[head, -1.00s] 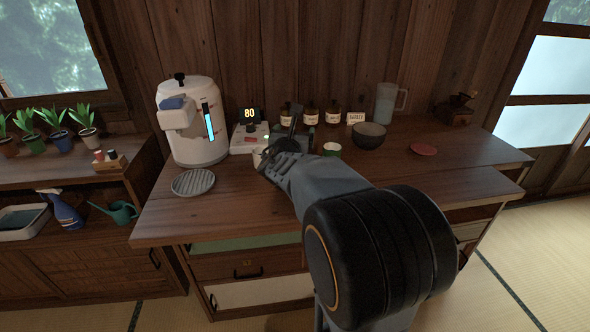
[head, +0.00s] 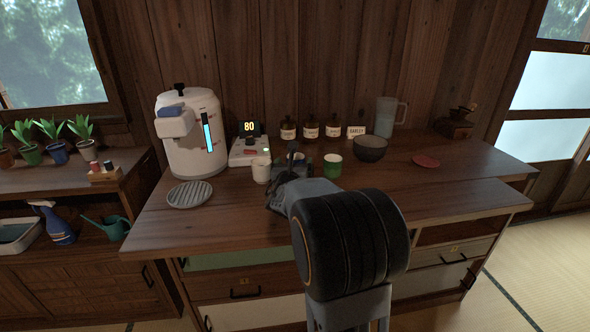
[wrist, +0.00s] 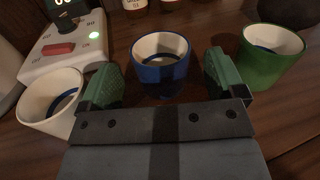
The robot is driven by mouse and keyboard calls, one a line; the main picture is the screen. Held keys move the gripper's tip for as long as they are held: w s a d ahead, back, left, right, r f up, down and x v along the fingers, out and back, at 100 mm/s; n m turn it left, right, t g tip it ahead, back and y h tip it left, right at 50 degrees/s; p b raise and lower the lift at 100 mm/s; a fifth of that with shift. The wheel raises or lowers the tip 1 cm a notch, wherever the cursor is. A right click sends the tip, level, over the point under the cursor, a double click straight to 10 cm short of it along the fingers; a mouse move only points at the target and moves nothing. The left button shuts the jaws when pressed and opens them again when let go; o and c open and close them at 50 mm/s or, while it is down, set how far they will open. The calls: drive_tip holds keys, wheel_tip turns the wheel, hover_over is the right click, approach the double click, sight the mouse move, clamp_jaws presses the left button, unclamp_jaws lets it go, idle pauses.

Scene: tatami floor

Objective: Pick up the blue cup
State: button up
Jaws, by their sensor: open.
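The blue cup (wrist: 161,76) stands upright on the wooden counter, with a white inside. In the wrist view it is centred just beyond and between the two green-padded fingers of my gripper (wrist: 164,88). My gripper is open, with a finger on each side of the cup and small gaps showing. In the head view the blue cup (head: 304,159) is mostly hidden behind my gripper (head: 287,172). A white cup (wrist: 50,98) stands close outside the left finger. A green cup (wrist: 270,56) stands outside the right finger.
A round grille (head: 190,194) lies in front. A dark bowl (head: 370,148), a glass pitcher (head: 385,117) and several bottles stand behind. The counter's front right is clear.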

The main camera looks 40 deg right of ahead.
sight(297, 155)
drive_tip(key=shift+x, duration=2.25)
drive_tip(key=shift+c, duration=0.3)
drive_tip(key=c, duration=1)
drive_tip(key=shift+o, duration=0.2)
